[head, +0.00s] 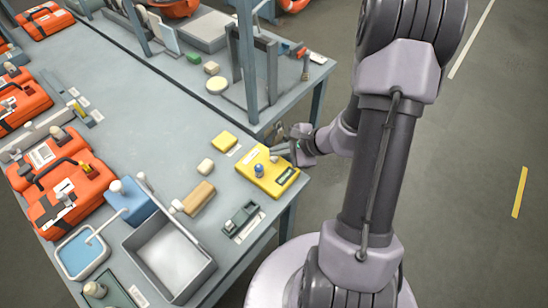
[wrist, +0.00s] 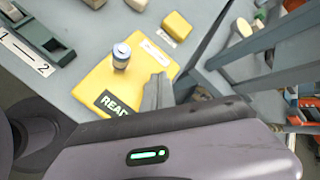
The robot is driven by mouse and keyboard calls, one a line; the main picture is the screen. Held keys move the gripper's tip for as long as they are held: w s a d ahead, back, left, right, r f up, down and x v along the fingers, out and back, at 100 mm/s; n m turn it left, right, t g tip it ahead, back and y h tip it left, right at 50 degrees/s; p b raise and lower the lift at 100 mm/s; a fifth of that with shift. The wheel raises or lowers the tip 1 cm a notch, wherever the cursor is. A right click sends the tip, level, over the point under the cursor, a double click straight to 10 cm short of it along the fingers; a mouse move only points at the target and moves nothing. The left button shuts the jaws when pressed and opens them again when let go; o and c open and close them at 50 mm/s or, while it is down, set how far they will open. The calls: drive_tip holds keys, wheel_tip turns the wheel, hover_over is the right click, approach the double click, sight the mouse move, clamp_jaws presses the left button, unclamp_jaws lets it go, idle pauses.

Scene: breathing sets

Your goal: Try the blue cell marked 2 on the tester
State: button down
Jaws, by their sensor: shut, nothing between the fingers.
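The yellow tester (head: 281,181) lies near the table's right edge; it also shows in the wrist view (wrist: 98,78). A blue cell with a pale top (head: 259,171) stands upright on the tester, and it also shows in the wrist view (wrist: 121,56). No number can be read on it.
A dark green rack (head: 242,217) stands in front of the tester, with a label reading 1 and 2 beside it. A yellow block (head: 224,140) lies behind the tester. A grey bin (head: 170,256) and orange cases (head: 68,190) stand left. A frame post (head: 246,60) rises behind.

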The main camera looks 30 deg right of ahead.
sight(277, 159)
drive_tip(key=shift+f+b, duration=0.4)
drive_tip(key=shift+b, duration=0.05)
drive_tip(key=shift+f+b, duration=0.5)
drive_tip(key=shift+b, duration=0.1)
idle(0.6)
idle(0.4)
drive_tip(key=shift+r+p, duration=0.5)
drive_tip(key=shift+r, duration=0.45)
wheel_tip(277, 159, up, 5)
drive_tip(key=p, duration=0.3)
drive_tip(key=shift+r, duration=0.1)
